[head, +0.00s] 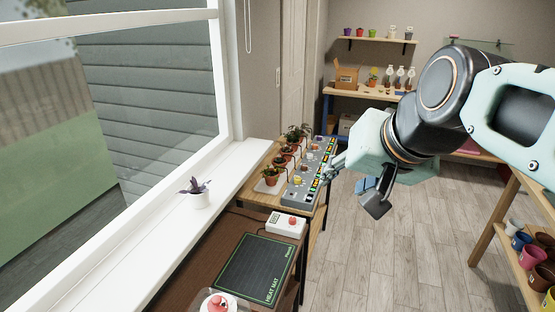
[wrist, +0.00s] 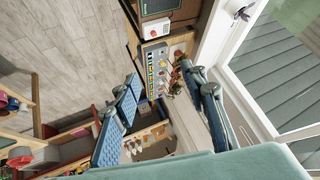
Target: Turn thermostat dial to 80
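The thermostat is a white box with a red dial (head: 290,221). It stands at the back edge of the black heat mat (head: 255,266) on the brown bench. In the wrist view the white thermostat (wrist: 155,29) is small, near the top, beyond the fingertips. The dial's setting is too small to read. My gripper (head: 350,180) is in the air right of and above the thermostat, well apart from it. The wrist view shows my gripper (wrist: 163,82) with its fingers spread wide and nothing between them.
A grey control panel (head: 302,190) with several knobs and lit strips stands behind the thermostat, beside potted plants (head: 271,176). A small plant (head: 201,198) stands on the white windowsill (head: 150,235). A shelf of colourful pots (head: 530,255) is at right. The middle floor is clear.

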